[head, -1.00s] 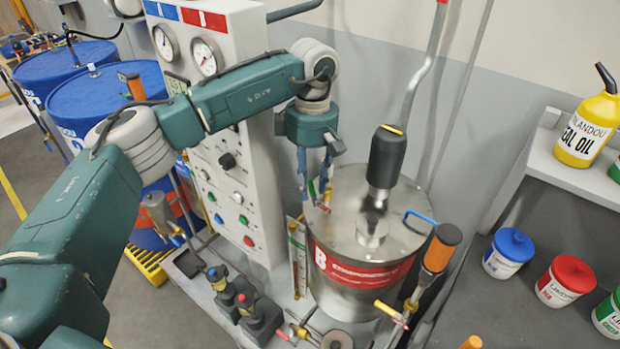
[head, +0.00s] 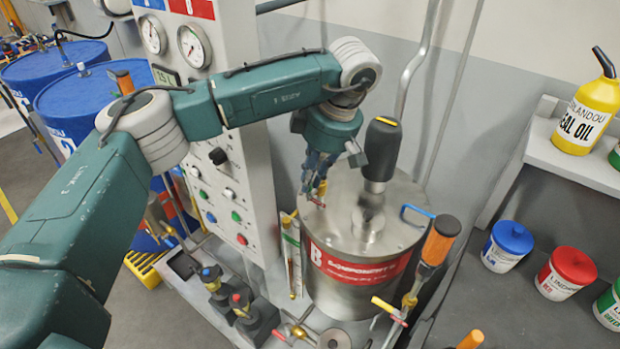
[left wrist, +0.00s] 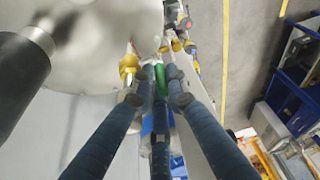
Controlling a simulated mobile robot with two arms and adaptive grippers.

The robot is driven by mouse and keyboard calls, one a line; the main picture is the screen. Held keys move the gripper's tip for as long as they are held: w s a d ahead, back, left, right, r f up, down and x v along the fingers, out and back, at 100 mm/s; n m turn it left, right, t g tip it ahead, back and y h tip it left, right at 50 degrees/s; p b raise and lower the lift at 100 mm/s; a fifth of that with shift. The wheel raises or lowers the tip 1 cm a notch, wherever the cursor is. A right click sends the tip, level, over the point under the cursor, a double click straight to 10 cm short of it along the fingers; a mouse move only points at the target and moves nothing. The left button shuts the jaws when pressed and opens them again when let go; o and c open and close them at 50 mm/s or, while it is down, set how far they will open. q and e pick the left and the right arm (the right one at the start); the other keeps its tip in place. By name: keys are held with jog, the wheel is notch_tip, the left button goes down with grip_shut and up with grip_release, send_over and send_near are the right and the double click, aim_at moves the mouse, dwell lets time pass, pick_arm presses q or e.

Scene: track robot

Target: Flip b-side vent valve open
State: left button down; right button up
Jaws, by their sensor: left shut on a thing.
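The B component tank (head: 350,285) is a steel drum with a red label band and a flat lid. My left gripper (head: 316,192) is at the left edge of the lid, its fingers slanting down to the left. In the left wrist view its fingertips (left wrist: 160,88) are closed around a green lever (left wrist: 160,76). Brass valve fittings (left wrist: 129,67) show beside them at the lid's rim. A small red part (head: 321,188) shows by the fingertips in the head view. The fingers hide much of the valve, so the lever's exact angle is unclear. My right gripper is out of view.
A black-capped cylinder (head: 382,155) stands on the lid just right of my left gripper. The gauge panel (head: 225,150) rises at left. An orange-and-black handle (head: 440,240) and blue hook (head: 416,214) are at the tank's right. A shelf holds a yellow oil can (head: 585,115).

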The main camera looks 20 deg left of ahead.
pick_arm(q)
jog(key=c, duration=1.8)
grip_release()
jog(key=shift+a, duration=0.25)
jog(key=shift+s, duration=0.15)
jog(key=shift+r, duration=0.2)
jog(key=v, duration=1.1)
jog(key=shift+r, duration=0.35)
